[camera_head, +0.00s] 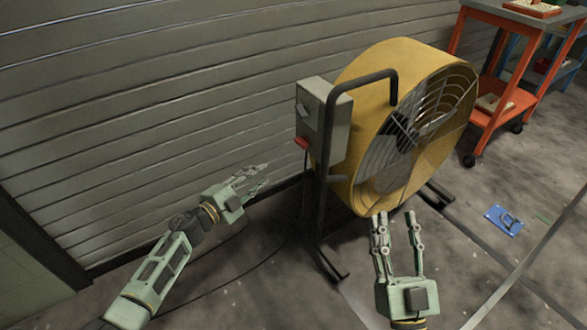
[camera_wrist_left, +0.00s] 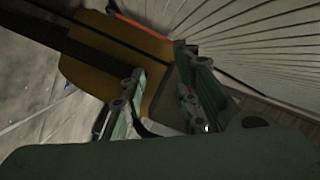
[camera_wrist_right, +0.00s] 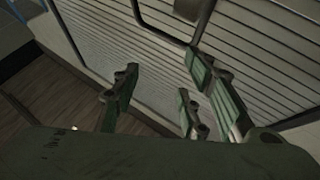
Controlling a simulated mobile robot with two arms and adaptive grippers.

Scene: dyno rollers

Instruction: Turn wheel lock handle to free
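A big yellow drum fan (camera_head: 372,80) with a wire grille stands before the shutter wall. A grey-green control box (camera_head: 325,118) with a small lever-like knob is on its left side, and a red part (camera_head: 302,143) sits at the box's lower edge. I cannot tell which part is the wheel lock handle. A blue plate with a dark handle-like piece (camera_head: 504,220) lies on the floor at right. My left gripper (camera_head: 264,177) is open and empty, left of the fan and below the box. My right gripper (camera_head: 395,214) is open and empty, in front of the fan's lower edge.
A dark tubular frame (camera_head: 322,200) with floor feet carries the fan. A black cable runs across the floor. An orange cart (camera_head: 497,112) on casters stands at the back right. A slatted shutter wall (camera_head: 140,110) closes the left. The floor at front right is mostly clear.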

